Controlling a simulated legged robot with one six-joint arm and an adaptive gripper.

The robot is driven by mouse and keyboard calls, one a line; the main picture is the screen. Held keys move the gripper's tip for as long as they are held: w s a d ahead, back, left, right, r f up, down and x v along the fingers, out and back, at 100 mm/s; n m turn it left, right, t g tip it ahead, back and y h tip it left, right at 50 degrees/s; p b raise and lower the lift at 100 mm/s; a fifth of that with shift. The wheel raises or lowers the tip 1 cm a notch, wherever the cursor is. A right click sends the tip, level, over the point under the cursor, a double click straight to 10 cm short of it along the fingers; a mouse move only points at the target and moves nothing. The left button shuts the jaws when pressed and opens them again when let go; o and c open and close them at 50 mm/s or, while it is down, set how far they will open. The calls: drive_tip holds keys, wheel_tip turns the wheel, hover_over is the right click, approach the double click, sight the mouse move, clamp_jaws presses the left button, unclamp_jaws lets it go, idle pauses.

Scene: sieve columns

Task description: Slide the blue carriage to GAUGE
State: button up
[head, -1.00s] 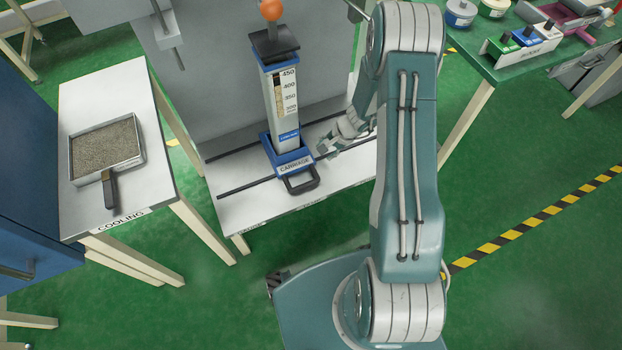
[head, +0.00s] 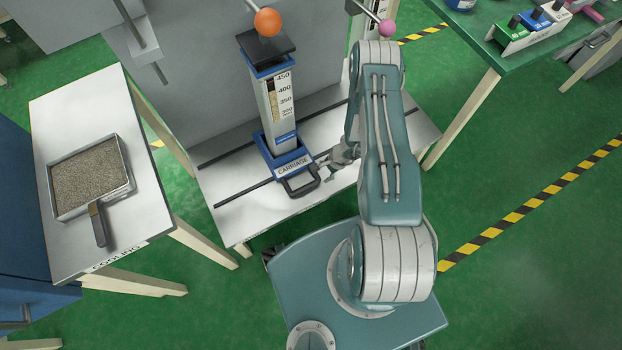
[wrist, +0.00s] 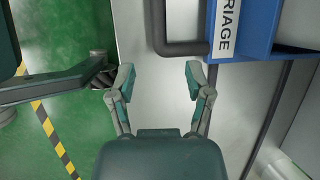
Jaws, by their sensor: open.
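The blue carriage (head: 291,165) sits on two dark rails on a white table, in the middle of the head view. It has a label reading CARRIAGE, a dark loop handle (head: 301,184) at its front and a tall column (head: 277,105) with a scale standing in it. My gripper (head: 326,161) is just right of the carriage, low over the table, partly hidden by my arm. In the wrist view my gripper (wrist: 160,72) is open and empty; the handle (wrist: 182,48) and carriage (wrist: 250,30) lie ahead of it and to the right, apart from the fingers. No GAUGE label is readable.
A white table (head: 130,215) marked COOLING holds a tray of grains (head: 90,178) at left. A green table (head: 490,42) with small coloured items stands at upper right. An orange ball knob (head: 267,22) is above the column and a pink one (head: 387,28) right of it.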

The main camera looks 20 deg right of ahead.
sight(312, 183)
drive_tip(key=x, duration=0.9)
drive_tip(key=shift+a+f, duration=0.1)
drive_tip(key=shift+f, duration=0.15)
clamp_jaws()
